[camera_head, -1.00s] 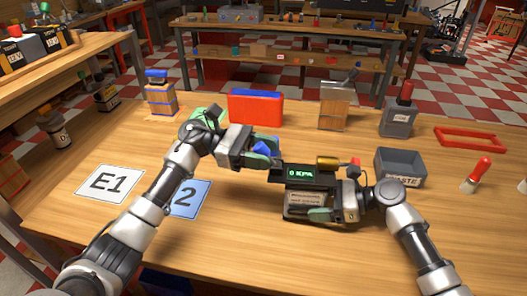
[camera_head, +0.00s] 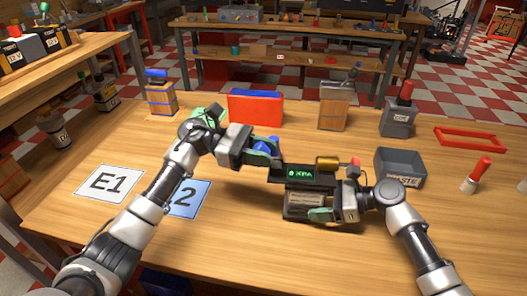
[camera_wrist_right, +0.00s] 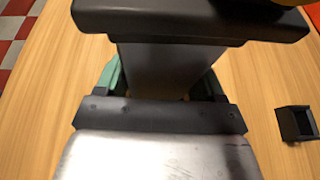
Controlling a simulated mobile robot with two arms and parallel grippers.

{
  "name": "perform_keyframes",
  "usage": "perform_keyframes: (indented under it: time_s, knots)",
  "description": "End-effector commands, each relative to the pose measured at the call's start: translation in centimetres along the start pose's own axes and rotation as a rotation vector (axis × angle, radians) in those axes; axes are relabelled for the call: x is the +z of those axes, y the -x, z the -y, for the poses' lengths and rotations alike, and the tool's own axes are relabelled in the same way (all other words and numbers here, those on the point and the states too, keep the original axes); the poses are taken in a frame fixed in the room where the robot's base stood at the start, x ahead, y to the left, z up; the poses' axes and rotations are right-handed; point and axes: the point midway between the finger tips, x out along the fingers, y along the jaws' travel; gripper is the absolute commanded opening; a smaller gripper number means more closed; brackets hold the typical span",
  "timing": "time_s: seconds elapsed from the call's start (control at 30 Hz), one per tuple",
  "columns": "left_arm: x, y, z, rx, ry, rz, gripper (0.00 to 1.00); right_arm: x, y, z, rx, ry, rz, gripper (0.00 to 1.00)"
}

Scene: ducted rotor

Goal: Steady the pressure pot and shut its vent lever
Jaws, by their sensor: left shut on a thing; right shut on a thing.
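The pressure pot (camera_head: 303,199) stands on the wooden table, with a dark top, a green-lit display reading 0 KPA (camera_head: 299,174) and a brass cylinder (camera_head: 328,163). In the right wrist view its grey body (camera_wrist_right: 165,68) is between the fingers of my right gripper (camera_wrist_right: 162,88), which is shut on it. My right gripper also shows in the head view (camera_head: 332,205). My left gripper (camera_head: 268,153) is shut at a blue part (camera_head: 271,145) by the pot's left end. The fingers partly hide this part, and I cannot tell if it is the vent lever.
A grey waste bin (camera_head: 400,168) stands right of the pot. A red-handled brush (camera_head: 476,175) and a red frame (camera_head: 470,137) lie farther right. A red and blue box (camera_head: 255,107) stands behind. Mats E1 (camera_head: 108,184) and E2 (camera_head: 188,199) lie left. The front table area is clear.

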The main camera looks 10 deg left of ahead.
Motion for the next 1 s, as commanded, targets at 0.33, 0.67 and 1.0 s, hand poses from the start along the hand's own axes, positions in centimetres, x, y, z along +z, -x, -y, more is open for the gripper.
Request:
perform_keyframes:
  time_s: [0.33,0.67,1.0]
  knots:
    - [0.3,-0.4,-0.1,-0.019,0.015,-0.090,0.00,0.1,0.1,0.1,-0.004,-0.002,0.003,0.48]
    - [0.9,-1.5,-0.4,-0.059,0.066,-0.341,0.00,0.1,0.1,0.1,-0.004,-0.002,0.003,0.48]
    - [1.1,-2.7,-0.7,-0.099,0.120,-0.582,0.00,0.1,0.1,0.1,-0.005,-0.002,0.002,0.48]
